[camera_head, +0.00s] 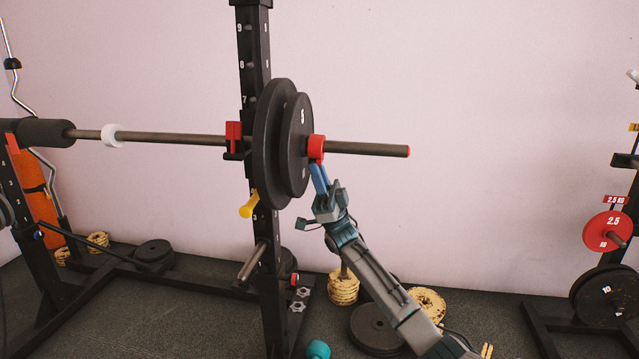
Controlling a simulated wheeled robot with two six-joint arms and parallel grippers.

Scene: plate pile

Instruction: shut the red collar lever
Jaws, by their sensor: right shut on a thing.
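A red collar (316,149) sits on the bar's sleeve (365,149), right against the outer face of the smaller black plate (297,145). A larger black plate (270,120) is behind it. My right gripper (317,172) comes up from the lower right with its blue fingers at the underside of the collar. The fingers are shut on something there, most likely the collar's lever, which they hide. I cannot make out the lever itself or its angle. My left gripper is not in view.
The black rack upright (266,290) with a yellow handle (249,206) stands just left of my right arm. Loose plates (377,328) and a teal ball-like object (317,349) lie on the floor. A plate tree with a red plate (606,231) stands at the right.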

